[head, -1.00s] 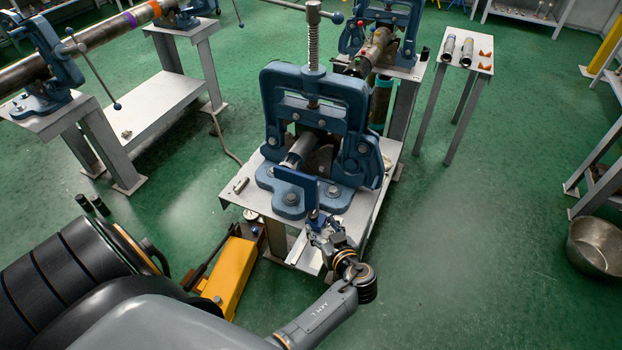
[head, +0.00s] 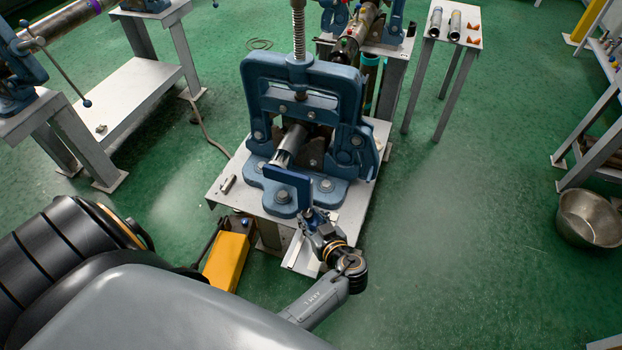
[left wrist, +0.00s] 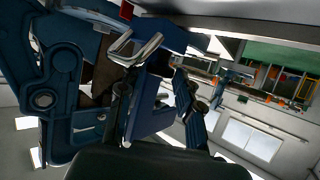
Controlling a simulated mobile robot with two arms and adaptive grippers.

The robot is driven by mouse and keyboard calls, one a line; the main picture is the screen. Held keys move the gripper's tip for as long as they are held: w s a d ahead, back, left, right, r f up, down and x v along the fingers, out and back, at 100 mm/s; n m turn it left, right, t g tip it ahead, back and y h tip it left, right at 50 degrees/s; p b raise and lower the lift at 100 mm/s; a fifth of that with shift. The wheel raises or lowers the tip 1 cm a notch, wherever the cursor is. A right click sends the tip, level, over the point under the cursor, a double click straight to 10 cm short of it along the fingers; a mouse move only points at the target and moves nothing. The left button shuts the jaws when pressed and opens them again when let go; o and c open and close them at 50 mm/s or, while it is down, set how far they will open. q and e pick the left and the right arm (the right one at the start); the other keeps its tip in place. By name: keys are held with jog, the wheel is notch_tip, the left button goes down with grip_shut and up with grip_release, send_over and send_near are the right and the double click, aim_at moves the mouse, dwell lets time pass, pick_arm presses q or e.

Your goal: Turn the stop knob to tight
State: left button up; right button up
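A blue pipe vise (head: 305,100) stands on a grey metal stand (head: 225,195) and holds a silver pipe (head: 288,145). A flat blue stop plate (head: 287,188) stands upright before the pipe's near end. I cannot make out the stop knob; my gripper probably hides it. My left gripper (head: 312,217) is just right of and below the plate, over the stand's front edge. In the left wrist view, the left gripper's fingers (left wrist: 158,115) are apart, with the blue plate (left wrist: 148,112) showing between them. The silver pipe end (left wrist: 135,48) lies above. My right gripper is not in view.
A yellow jack (head: 227,262) sits on the floor left of the stand's front. A small table (head: 460,28) with pipe pieces stands behind right. A metal bowl (head: 588,218) is on the floor at right. Green floor (head: 450,220) right of the stand is clear.

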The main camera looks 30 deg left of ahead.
pick_arm(q)
grip_shut()
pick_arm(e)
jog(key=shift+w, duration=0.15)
